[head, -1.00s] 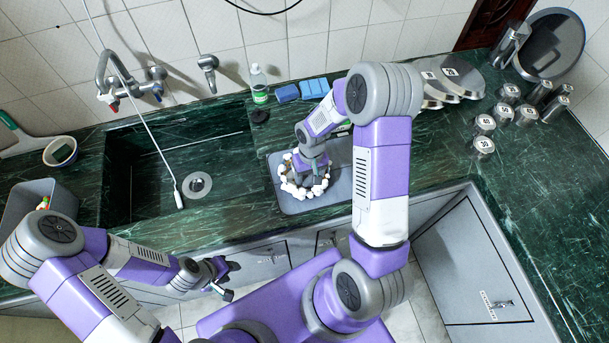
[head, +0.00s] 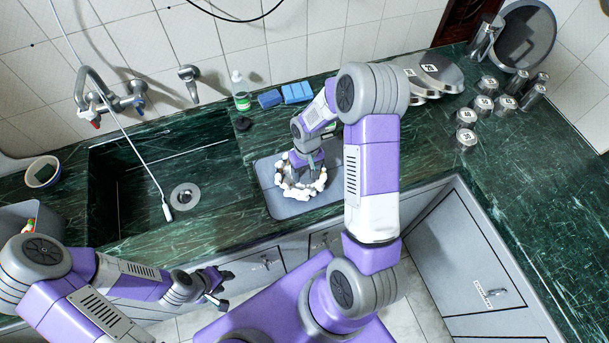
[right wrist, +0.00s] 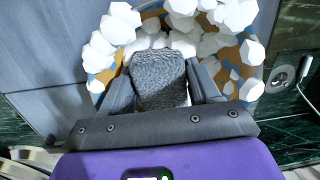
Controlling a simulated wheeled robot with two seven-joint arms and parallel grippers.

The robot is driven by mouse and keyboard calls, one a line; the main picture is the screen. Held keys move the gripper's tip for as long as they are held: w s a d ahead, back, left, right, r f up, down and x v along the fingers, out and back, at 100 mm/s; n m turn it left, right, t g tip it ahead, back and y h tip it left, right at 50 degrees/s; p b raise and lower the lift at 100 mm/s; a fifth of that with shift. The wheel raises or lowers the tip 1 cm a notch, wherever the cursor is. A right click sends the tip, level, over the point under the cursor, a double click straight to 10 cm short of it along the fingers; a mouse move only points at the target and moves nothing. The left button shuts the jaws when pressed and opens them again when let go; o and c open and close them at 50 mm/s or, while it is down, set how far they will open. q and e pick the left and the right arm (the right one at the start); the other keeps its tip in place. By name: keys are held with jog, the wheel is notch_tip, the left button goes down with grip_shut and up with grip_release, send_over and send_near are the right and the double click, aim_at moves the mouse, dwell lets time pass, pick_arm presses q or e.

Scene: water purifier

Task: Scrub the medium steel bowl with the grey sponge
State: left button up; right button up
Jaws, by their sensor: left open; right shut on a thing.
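My right gripper (head: 307,160) reaches down over the steel bowl, which rests on a grey mat (head: 277,205) on the counter. In the right wrist view this gripper is shut on the grey sponge (right wrist: 158,80), a rough dark block between its fingers. The bowl's inside (right wrist: 110,74) shows brownish and bluish patches beyond the sponge. White foam lumps (right wrist: 180,24) cover much of it and ring it in the head view. I cannot tell whether the sponge touches the bowl. My left gripper (head: 216,287) is open and empty, in front of the counter's edge.
A sink (head: 125,190) lies left of the mat, with a hose hanging in it. A bottle (head: 241,95) and blue sponges (head: 285,94) stand behind the mat. Lidded pans (head: 441,75) and several steel canisters (head: 466,138) are at the right. The front right counter is clear.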

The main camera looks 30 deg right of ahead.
jog(key=shift+w+d, duration=0.5)
jog(key=shift+w, duration=0.25)
jog(key=shift+w+a, duration=0.2)
jog(key=shift+w, duration=1.1)
jog(key=shift+w+a, duration=0.1)
jog(key=shift+a, duration=0.05)
jog(key=shift+w+a+b, duration=0.3)
jog(key=shift+w+a, duration=0.4)
jog(key=shift+a, duration=0.25)
jog(key=shift+s+a, duration=0.2)
jog(key=shift+a, duration=1.1)
jog(key=shift+s+d, duration=0.45)
jog(key=shift+s, duration=0.35)
jog(key=shift+s+d, duration=0.45)
jog(key=shift+s, duration=0.3)
jog(key=shift+r, duration=0.1)
